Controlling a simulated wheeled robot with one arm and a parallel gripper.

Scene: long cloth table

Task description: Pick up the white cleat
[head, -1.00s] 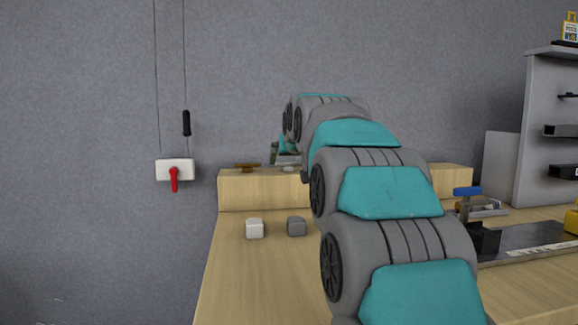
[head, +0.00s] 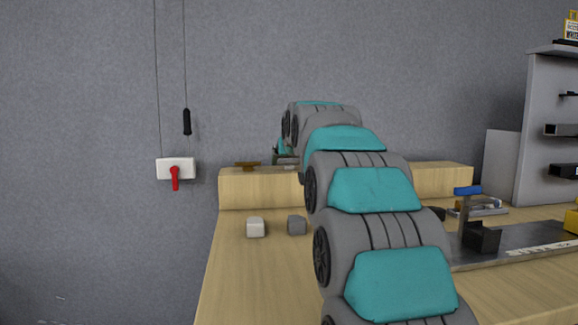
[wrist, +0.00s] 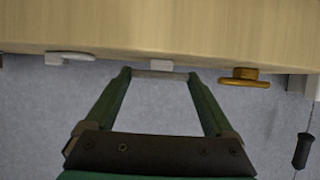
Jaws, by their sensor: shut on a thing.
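The white cleat (wrist: 160,74) is a pale bar on a short block-like base against the wooden ledge. In the wrist view it spans the gap between my fingertips. My gripper (wrist: 160,77) is shut on it, with one green finger at each end of the bar. In the head view my gripper (head: 286,158) is small and far off, over the ledge, and my arm hides part of it. A brass cleat (wrist: 245,76) stands to the right in the wrist view and to the left in the head view (head: 247,166).
A pale grey hook-shaped fitting (wrist: 70,57) is on the ledge at left in the wrist view. A white block (head: 255,227) and a grey block (head: 297,225) lie on the table. A white box with a red lever (head: 175,170) hangs on the wall. Clamp tools (head: 480,235) stand at right.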

